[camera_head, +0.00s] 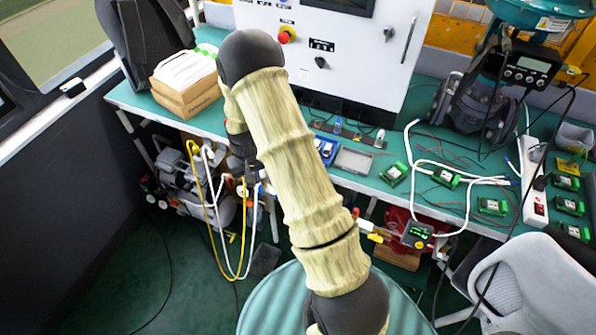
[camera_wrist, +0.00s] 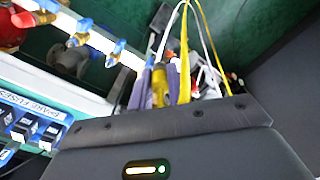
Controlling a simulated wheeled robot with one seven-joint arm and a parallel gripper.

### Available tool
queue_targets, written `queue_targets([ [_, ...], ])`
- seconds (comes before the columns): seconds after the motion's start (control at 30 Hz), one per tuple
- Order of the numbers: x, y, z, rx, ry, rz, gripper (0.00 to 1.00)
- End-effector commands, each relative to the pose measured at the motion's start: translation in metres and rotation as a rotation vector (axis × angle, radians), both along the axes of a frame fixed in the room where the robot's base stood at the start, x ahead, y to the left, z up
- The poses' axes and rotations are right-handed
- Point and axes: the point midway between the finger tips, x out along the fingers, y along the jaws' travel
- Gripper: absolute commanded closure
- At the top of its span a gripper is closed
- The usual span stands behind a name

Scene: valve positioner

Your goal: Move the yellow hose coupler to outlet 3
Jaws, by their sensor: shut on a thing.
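My gripper (camera_wrist: 157,88) is shut on the yellow hose coupler (camera_wrist: 158,84), with one purple-grey finger on each side of it. A yellow hose (camera_wrist: 185,55) rises close beside the coupler in the wrist view. A pale manifold bar (camera_wrist: 62,22) carries blue-handled outlet valves (camera_wrist: 119,47), with another blue valve (camera_wrist: 83,28) farther left. The bar's right end lies close to my fingers. I cannot read outlet numbers or tell whether the coupler touches an outlet. In the head view my arm hides much of the manifold, and the yellow hose (camera_head: 207,205) hangs in a loop below the bench.
The green bench (camera_head: 345,180) holds a white control cabinet (camera_head: 335,50), small green modules (camera_head: 393,173) and cables. White hoses (camera_head: 222,240) hang near the yellow one, before a compressor (camera_head: 180,175). A grey chair (camera_head: 535,285) stands at right. Labelled fuse boxes (camera_wrist: 40,125) are at left in the wrist view.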

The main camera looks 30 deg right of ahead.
Motion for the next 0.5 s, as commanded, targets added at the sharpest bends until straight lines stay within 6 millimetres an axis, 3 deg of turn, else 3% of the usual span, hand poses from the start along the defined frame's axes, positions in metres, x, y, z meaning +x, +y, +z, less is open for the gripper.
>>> queue_targets([
  [0.17, -0.013, -0.036, 0.013, 0.004, 0.004, -0.308, 1.0],
  [0.4, -0.044, -0.099, 0.024, 0.002, 0.007, -0.911, 1.0],
  [0.5, -0.055, -0.117, 0.025, 0.0, 0.004, -1.097, 1.0],
])
